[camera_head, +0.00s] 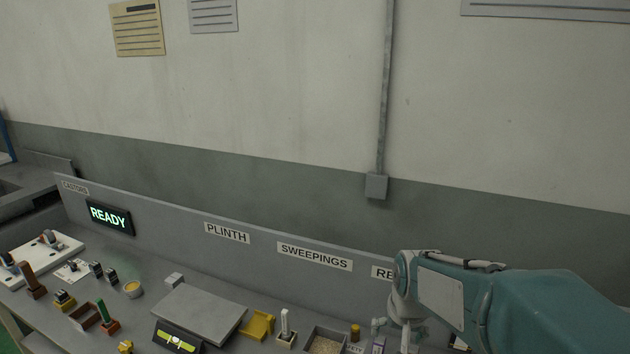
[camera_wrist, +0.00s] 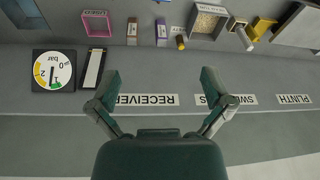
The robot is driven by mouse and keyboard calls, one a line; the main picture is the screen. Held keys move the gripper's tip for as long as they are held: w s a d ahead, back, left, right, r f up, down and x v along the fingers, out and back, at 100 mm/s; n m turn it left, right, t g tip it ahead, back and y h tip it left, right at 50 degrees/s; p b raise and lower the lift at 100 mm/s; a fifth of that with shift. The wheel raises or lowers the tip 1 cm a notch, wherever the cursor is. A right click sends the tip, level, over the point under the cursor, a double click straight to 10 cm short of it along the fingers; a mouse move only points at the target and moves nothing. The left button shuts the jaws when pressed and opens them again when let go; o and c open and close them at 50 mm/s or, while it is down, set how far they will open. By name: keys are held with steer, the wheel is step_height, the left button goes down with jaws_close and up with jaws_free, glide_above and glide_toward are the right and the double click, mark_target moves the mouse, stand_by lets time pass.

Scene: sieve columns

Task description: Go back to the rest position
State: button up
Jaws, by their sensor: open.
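My gripper (camera_wrist: 160,85) shows in the wrist view with its two dark green fingers spread apart and nothing between them. The fingers are in front of the grey back panel (camera_wrist: 250,108) with the RECEIVER label (camera_wrist: 147,100) between and beyond them. The wrist view is upside down. In the head view my teal and grey arm reaches in from the right edge, in front of the panel's right end. The fingers cannot be made out in the head view.
The bench holds a plate (camera_head: 200,312), a yellow holder (camera_head: 257,325), a tray of grains (camera_head: 325,342) and a lit READY sign (camera_head: 109,217). The wrist view adds a pressure gauge (camera_wrist: 52,71) and a pink frame (camera_wrist: 96,23). Open space lies above the panel, before the wall.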

steer(key=s+r+n+t, duration=0.1)
steer(key=s+r, duration=0.3)
steer(key=s, duration=0.4)
steer(key=s+r+n+t, duration=0.1)
steer(key=s+r, duration=0.3)
steer(key=s, duration=0.5)
steer(key=shift+s+n+t, duration=0.3)
steer(key=shift+t, duration=0.2)
